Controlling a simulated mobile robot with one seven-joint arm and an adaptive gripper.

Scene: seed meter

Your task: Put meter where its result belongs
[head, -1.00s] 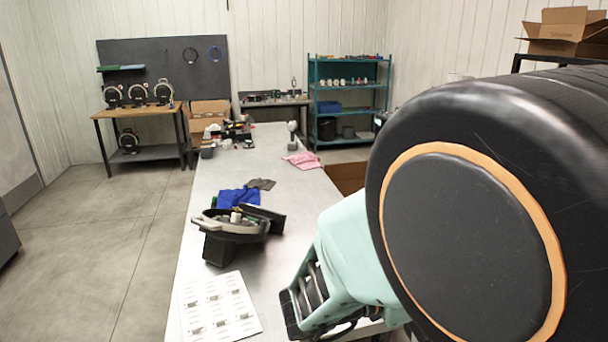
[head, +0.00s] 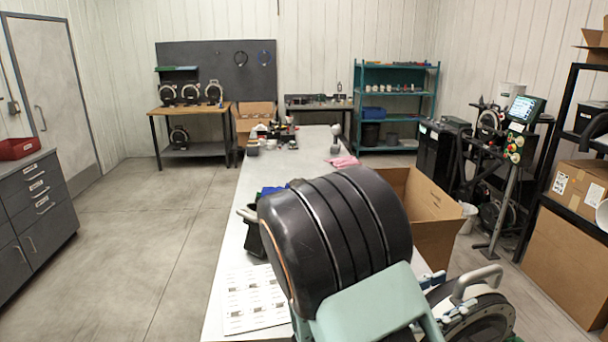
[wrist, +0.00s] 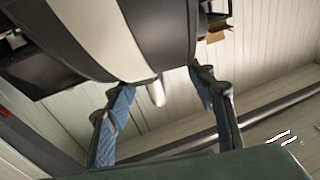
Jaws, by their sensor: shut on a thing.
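A round dark meter (head: 478,322) with a pale arched handle shows at the bottom right of the head view, partly cut off by the frame. My gripper (head: 434,282) is beside it, with a blue finger pad showing and the rest hidden by my arm. In the wrist view, the two blue-padded fingers of my gripper (wrist: 165,88) stand on either side of a pale knob, below a large dark and cream body (wrist: 95,35). My gripper is shut on the meter, though the exact contact is unclear. Another black unit (head: 250,230) on the table is mostly hidden behind my arm.
The long metal table (head: 222,262) holds a printed sheet (head: 255,300) and a pink cloth (head: 343,161). Several round meters (head: 190,93) stand on the back-left bench. A screen stand (head: 525,110) and an open carton (head: 425,205) are at right. The left floor is clear.

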